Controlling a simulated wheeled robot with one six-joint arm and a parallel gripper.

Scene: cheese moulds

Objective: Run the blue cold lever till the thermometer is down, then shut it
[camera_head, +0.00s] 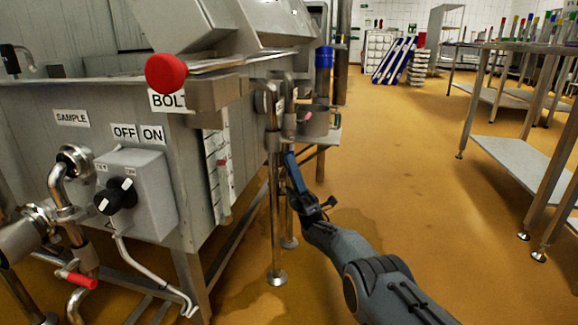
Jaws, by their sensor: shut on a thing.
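The blue cold lever (293,172) hangs down, slightly tilted, beside the upright steel pipes at the right end of the vat. My gripper (300,195) is shut on its lower end; the fingertips are small and dark here.
The steel vat (120,95) has a red-knobbed BOLT handle (166,74), an OFF/ON switch box (135,190) and a red-handled valve (80,279). A steel table (520,150) stands at right. The floor between is clear, with a wet-looking patch near the pipes.

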